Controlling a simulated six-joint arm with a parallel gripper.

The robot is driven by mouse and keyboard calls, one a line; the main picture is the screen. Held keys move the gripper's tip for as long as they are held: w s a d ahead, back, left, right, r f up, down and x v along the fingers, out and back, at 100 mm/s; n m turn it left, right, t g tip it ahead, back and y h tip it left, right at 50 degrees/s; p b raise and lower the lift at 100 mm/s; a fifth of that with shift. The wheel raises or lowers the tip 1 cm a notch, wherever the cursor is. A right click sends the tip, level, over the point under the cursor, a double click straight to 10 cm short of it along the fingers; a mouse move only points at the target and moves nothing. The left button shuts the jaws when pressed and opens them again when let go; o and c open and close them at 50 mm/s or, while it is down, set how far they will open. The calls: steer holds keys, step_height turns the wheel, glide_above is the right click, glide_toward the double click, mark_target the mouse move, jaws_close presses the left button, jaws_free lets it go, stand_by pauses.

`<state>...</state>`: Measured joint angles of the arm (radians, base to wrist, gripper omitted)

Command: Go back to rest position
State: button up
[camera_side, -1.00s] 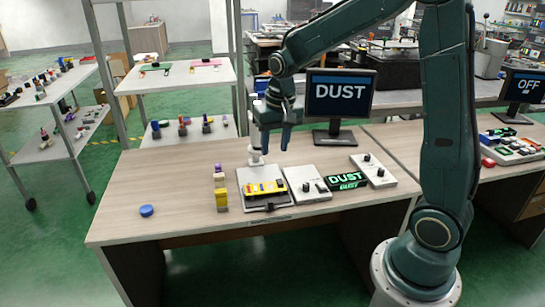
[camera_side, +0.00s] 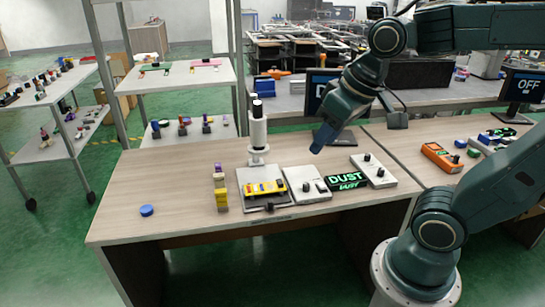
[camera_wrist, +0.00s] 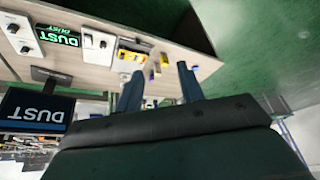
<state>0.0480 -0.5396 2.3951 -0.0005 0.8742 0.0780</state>
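My gripper (camera_side: 318,143) is in the air above the right part of the wooden table (camera_side: 175,182), apart from everything on it. In the wrist view its two blue fingers (camera_wrist: 158,88) stand apart with nothing between them, so it is open. A white upright device with a dark top (camera_side: 258,130) stands on the table to its left. In front of that is a flat fixture with a yellow block (camera_side: 266,188). A white switch panel (camera_side: 306,185) lies beside it, then a green-lit DUST display (camera_side: 346,181) and another white panel (camera_side: 373,170).
A monitor (camera_side: 322,84) stands behind my arm and is partly hidden by it. A blue round object (camera_side: 146,210) and a small yellow and purple stack (camera_side: 220,188) are on the left. An orange device (camera_side: 441,157) lies on the right table.

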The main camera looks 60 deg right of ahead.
steer(key=shift+n+t, duration=0.4)
steer(key=shift+n, duration=0.3)
steer(key=shift+s+a+f, duration=0.1)
steer(key=shift+s+a, duration=0.1)
steer(key=shift+s, duration=0.6)
steer(key=shift+s+a+r, duration=0.1)
steer(key=shift+s+a, duration=0.05)
steer(key=shift+s, duration=0.6)
steer(key=shift+s+a+f, duration=0.1)
steer(key=shift+s+a, duration=0.1)
steer(key=shift+s, duration=0.6)
